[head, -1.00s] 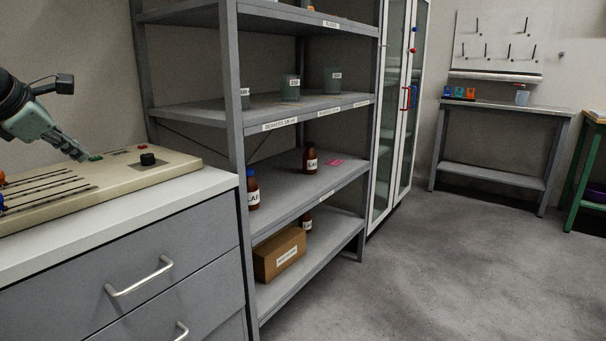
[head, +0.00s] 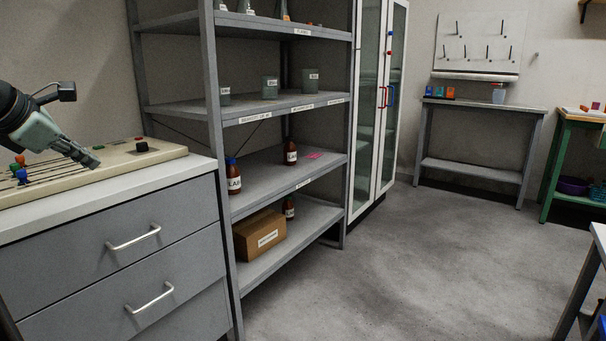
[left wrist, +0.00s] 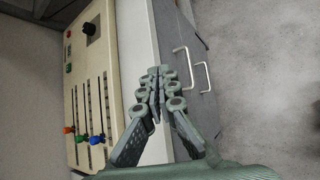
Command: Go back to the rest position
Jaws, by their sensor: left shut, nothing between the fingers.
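My left gripper (head: 92,162) is shut and empty in the head view, at the left, above the front part of a beige control panel (head: 165,153). It also shows in the left wrist view (left wrist: 158,70), with its fingers together over the white counter edge beside the panel (left wrist: 77,75). I cannot tell from these views exactly how high it is above the counter. The panel has slots with coloured sliders and a black knob (head: 141,147). My right gripper is not in view.
The panel lies on a white counter (head: 190,170) over grey drawers. A grey shelf rack (head: 290,185) with bottles, beakers and a cardboard box stands beside it. A glass-door cabinet (head: 372,120) and a grey table (head: 480,104) stand farther back. The floor (head: 420,260) between is clear.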

